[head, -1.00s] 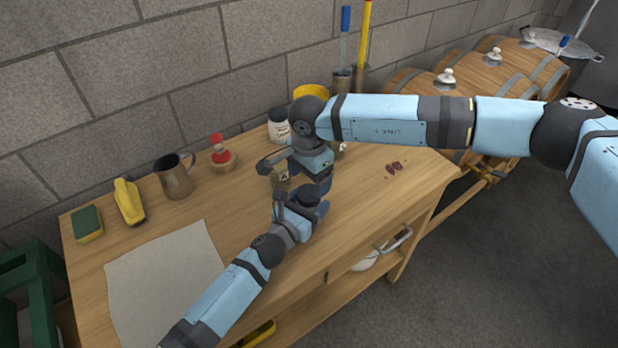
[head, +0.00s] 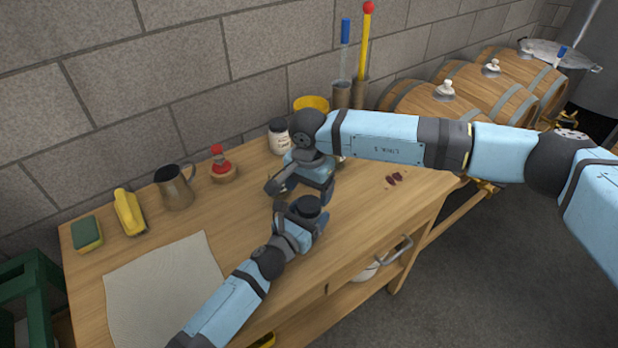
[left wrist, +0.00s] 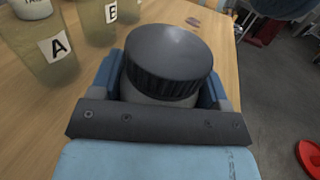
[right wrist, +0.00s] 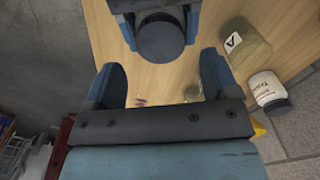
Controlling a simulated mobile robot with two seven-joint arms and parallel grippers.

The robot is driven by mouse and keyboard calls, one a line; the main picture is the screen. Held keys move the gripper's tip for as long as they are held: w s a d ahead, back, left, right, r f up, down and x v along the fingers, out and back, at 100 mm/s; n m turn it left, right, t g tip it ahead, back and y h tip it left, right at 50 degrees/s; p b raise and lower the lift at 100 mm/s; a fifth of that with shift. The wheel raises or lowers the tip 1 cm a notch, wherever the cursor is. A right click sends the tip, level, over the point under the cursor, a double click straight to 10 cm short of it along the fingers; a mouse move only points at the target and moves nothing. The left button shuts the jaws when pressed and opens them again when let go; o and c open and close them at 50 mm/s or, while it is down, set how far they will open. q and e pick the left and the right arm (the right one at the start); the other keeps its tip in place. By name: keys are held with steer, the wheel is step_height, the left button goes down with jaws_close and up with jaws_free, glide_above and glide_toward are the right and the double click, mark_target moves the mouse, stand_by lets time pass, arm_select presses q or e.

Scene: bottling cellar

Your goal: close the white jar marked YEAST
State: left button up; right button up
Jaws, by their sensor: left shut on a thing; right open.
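My left gripper (left wrist: 165,90) is shut on a jar (left wrist: 160,98) with a wide black ribbed lid (left wrist: 170,55). Only a pale strip of the jar's body shows below the lid, and no writing on it is visible. The lid sits on top of the jar; I cannot tell whether it is tight. In the head view the lid (head: 307,206) shows above my left gripper, over the table (head: 245,215). My right gripper (right wrist: 162,72) is open and empty, close to the lid and apart from it; the lid also shows in the right wrist view (right wrist: 160,40).
A second white jar (head: 279,136) with a dark lid stands near the wall. Glass containers marked A (left wrist: 45,65) and B (left wrist: 98,25) stand beside the held jar.

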mark_target(309, 204)
steer(key=shift+f, duration=2.25)
steer(key=c, duration=1)
steer(key=shift+o, duration=0.2)
steer(key=shift+m, duration=0.9)
steer(key=o, duration=1.1)
steer(key=shift+r, duration=0.15)
step_height(309, 204, up, 12)
